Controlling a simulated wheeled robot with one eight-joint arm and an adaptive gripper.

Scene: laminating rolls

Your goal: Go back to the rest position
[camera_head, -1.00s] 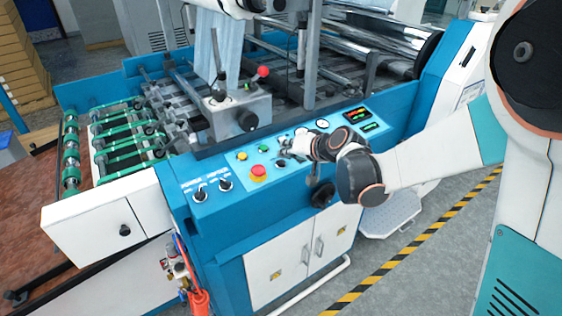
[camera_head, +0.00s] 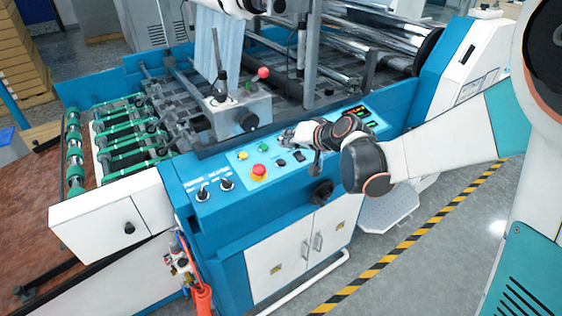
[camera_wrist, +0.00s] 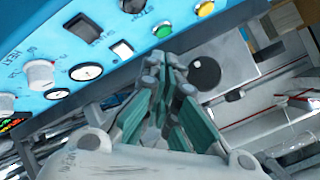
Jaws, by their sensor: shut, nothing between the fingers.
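My gripper (camera_head: 285,138) is above the blue control panel (camera_head: 232,163) of the laminating machine, near its dials and switches. In the wrist view my gripper (camera_wrist: 168,62) shows with its fingers together and nothing between them. The panel (camera_wrist: 98,45) fills the upper left of that view, with a black rocker switch (camera_wrist: 82,26), a white switch (camera_wrist: 122,49), a white knob (camera_wrist: 40,73) and round gauges. In the head view my arm reaches in from the right. Part of the panel behind my wrist is hidden.
A grey box with a red-knobbed lever (camera_head: 240,106) stands behind. A black handwheel (camera_head: 321,192) juts from the front. Free floor (camera_head: 450,225) lies to the right.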

